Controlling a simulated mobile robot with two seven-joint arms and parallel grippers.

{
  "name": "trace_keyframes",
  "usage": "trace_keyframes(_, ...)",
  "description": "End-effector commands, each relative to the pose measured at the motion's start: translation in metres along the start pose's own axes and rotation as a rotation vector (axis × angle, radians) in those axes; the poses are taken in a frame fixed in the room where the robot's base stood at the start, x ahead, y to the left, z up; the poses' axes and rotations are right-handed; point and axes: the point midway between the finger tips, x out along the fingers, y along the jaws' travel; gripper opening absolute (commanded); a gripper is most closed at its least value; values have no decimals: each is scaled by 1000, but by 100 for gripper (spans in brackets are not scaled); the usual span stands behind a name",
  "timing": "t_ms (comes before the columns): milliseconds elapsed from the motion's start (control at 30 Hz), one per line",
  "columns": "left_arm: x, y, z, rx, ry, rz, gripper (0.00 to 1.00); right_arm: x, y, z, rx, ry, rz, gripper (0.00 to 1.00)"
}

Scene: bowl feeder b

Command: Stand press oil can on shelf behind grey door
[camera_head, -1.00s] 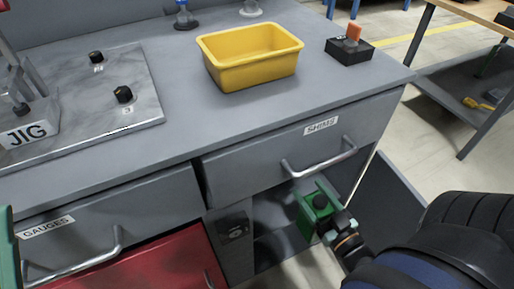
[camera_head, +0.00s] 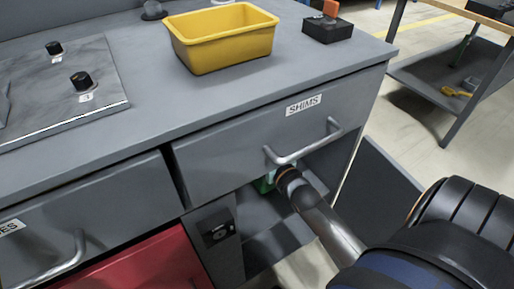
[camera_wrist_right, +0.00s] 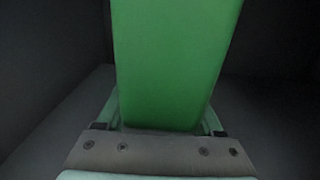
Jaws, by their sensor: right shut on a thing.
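The green oil can (camera_wrist_right: 175,60) fills the middle of the right wrist view. My right gripper (camera_wrist_right: 166,122) is shut on it, with a pale green finger on each side of its lower part. In the head view my right wrist reaches into the open cupboard under the SHIMS drawer. Only a sliver of green (camera_head: 264,184) shows there, behind the drawer handle. The grey door (camera_head: 378,190) stands open to the right. The shelf (camera_head: 262,212) is partly visible inside; whether the can touches it is hidden. My left gripper is out of view.
The SHIMS drawer (camera_head: 270,135) is shut, and its bar handle (camera_head: 305,146) sticks out just above my right wrist. A red panel (camera_head: 140,265) is to the left of the cupboard. A yellow bin (camera_head: 222,45) and a black box (camera_head: 328,28) stand on the worktop.

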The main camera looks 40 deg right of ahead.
Motion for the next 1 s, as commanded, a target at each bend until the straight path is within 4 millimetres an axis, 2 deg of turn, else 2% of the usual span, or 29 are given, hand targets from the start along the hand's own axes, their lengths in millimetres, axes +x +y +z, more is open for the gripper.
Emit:
trace_keyframes(67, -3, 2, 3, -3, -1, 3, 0, 0, 0, 4, 0, 6, 0, 0)
trace_keyframes(333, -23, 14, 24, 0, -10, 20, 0, 1, 0, 48, 0, 6, 0, 0)
trace_keyframes(767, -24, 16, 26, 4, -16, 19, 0, 4, 0, 49, 0, 6, -2, 0)
trace_keyframes(800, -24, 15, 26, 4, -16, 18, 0, 4, 0, 51, 0, 1, -1, 71)
trace_keyframes(1000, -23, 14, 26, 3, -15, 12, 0, 4, -1, 51, 1, 1, -1, 93)
